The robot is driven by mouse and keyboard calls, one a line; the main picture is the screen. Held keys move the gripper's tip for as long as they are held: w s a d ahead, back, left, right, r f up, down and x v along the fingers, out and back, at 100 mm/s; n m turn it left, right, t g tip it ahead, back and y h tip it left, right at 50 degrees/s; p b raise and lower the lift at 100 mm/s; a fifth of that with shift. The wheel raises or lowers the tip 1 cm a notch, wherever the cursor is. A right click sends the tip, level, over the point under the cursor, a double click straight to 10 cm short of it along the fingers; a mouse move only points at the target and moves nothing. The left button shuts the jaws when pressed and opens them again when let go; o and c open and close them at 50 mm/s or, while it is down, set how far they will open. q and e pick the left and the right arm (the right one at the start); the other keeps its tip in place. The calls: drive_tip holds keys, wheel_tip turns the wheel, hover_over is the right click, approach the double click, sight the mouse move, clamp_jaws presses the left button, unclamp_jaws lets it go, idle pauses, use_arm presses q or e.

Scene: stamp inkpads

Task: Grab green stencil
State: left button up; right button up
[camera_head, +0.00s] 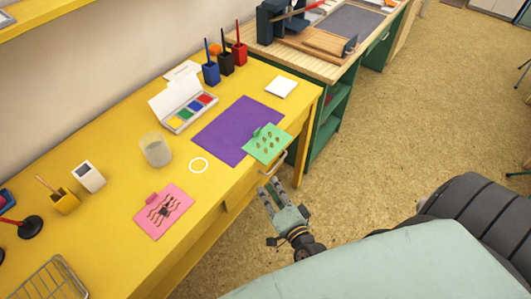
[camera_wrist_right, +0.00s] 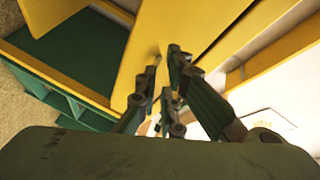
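The green stencil (camera_head: 265,145) is a flat card with several brown marks and a small tab. It lies at the table's front edge, partly over the purple mat (camera_head: 225,125). My right gripper (camera_head: 269,187) is below and in front of the stencil, apart from it, beside the table's front. Its fingers are spread with a gap and nothing between them; they also show in the right wrist view (camera_wrist_right: 164,62). I cannot make out the stencil in the wrist view. My left gripper is not in view.
A green cabinet (camera_head: 331,115) stands beyond.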

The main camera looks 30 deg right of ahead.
sight(276, 151)
drive_tip(key=w+d+r+m+t+h+b, duration=0.1)
drive_tip(key=w+d+r+m+h+b, duration=0.1)
drive_tip(key=d+r+m+h, duration=0.4)
drive_tip(key=w, duration=0.2)
drive_tip(key=w+m+y+b, duration=0.1)
drive_tip(key=w, duration=0.1)
drive_tip(key=w+y, duration=0.1)
drive_tip(key=w, duration=0.1)
drive_tip(key=shift+d+r, duration=0.3)
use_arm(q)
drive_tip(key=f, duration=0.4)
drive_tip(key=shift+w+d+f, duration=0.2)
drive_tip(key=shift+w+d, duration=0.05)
use_arm(e)
drive_tip(key=shift+s, duration=0.1)
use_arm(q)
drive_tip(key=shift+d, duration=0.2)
use_arm(e)
clamp_jaws()
